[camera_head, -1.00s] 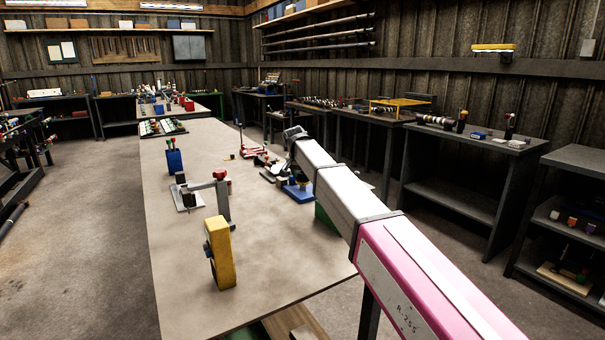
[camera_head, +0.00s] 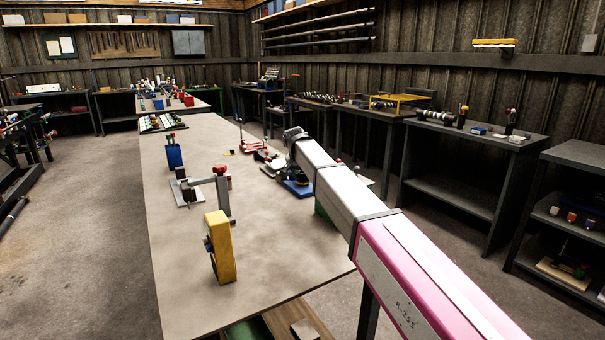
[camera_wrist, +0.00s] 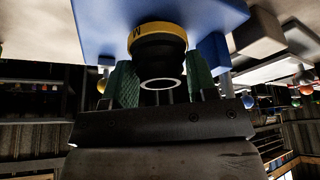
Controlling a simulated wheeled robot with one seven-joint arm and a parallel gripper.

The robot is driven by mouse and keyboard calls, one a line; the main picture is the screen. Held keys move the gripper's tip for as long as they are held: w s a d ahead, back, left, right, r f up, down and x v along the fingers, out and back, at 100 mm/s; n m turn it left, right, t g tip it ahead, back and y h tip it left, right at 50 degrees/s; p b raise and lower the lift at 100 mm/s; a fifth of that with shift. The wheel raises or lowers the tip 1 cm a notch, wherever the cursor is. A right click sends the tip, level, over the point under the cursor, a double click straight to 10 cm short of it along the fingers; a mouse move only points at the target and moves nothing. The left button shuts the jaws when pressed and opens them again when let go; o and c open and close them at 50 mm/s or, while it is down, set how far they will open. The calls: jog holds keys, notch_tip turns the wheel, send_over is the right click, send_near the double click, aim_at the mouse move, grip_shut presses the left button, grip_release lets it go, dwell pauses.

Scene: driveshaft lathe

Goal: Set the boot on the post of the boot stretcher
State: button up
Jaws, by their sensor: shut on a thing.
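In the wrist view, my gripper (camera_wrist: 161,84) has its two green-padded fingers shut on the black boot (camera_wrist: 160,68), one pad on each side. The boot's light-rimmed round end faces the camera. A yellow ring (camera_wrist: 150,33) with a dark letter sits at the boot's far end, close to a blue slab (camera_wrist: 95,20). I cannot tell whether the boot touches the slab. The stretcher's post cannot be made out. In the head view, a blue base (camera_head: 299,190) shows beside my arm, which hides part of that area.
A yellow upright block (camera_head: 220,246), a grey clamp-like stand (camera_head: 222,190) and a blue block (camera_head: 174,155) stand on the long bench (camera_head: 270,265). A red-based fixture (camera_head: 250,147) is farther back. The bench's front middle is clear. Dark side tables (camera_head: 470,150) line the right wall.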

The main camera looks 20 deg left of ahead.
jog(key=shift+f, duration=0.4)
jog(key=o, duration=1)
jog(key=shift+r, duration=0.15)
jog(key=v, duration=1)
jog(key=shift+s+r, duration=0.15)
jog(key=shift+r, duration=0.1)
